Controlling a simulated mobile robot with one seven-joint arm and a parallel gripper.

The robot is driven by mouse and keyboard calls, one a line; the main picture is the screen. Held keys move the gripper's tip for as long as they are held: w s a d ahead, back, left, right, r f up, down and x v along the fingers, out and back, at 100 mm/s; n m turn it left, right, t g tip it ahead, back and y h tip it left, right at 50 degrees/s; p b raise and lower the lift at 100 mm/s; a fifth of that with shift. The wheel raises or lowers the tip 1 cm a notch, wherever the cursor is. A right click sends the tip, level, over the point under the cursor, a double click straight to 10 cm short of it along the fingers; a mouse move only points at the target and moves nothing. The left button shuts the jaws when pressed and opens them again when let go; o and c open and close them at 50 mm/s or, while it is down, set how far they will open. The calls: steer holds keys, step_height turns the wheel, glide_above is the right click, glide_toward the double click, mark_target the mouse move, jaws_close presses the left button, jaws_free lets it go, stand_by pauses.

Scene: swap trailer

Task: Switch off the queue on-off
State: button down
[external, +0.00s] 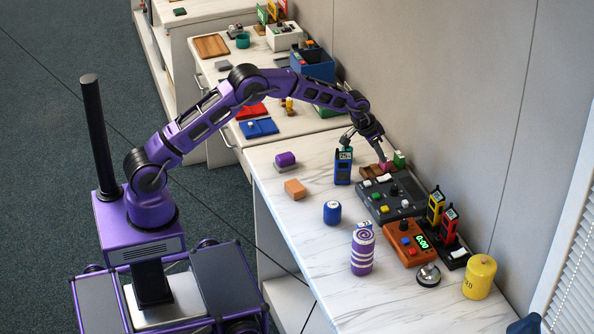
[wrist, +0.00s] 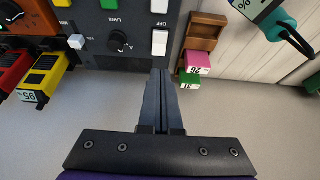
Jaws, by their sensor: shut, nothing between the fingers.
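The dark grey control panel (external: 413,197) lies on the white counter, with several buttons, knobs and white rocker switches. In the wrist view its face (wrist: 90,22) shows the words LANE and OFF. One white rocker (wrist: 160,42) is near my fingertips, and another white rocker (wrist: 160,7) is farther up beside OFF. I cannot read a queue label. My gripper (wrist: 161,73) is shut and empty, its tips just short of the nearer rocker in the picture; contact cannot be told. In the external view my gripper (external: 382,155) is above the panel's far end.
A wooden holder (wrist: 204,30) with pink (wrist: 198,62) and green blocks is close to the gripper. An orange timer box (external: 408,242) and red and yellow handsets (external: 436,207) adjoin the panel. A blue device (external: 343,167) stands left of it. The wall is close behind.

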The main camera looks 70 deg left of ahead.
steer(key=s+r, duration=0.5)
steer(key=shift+r, duration=0.35)
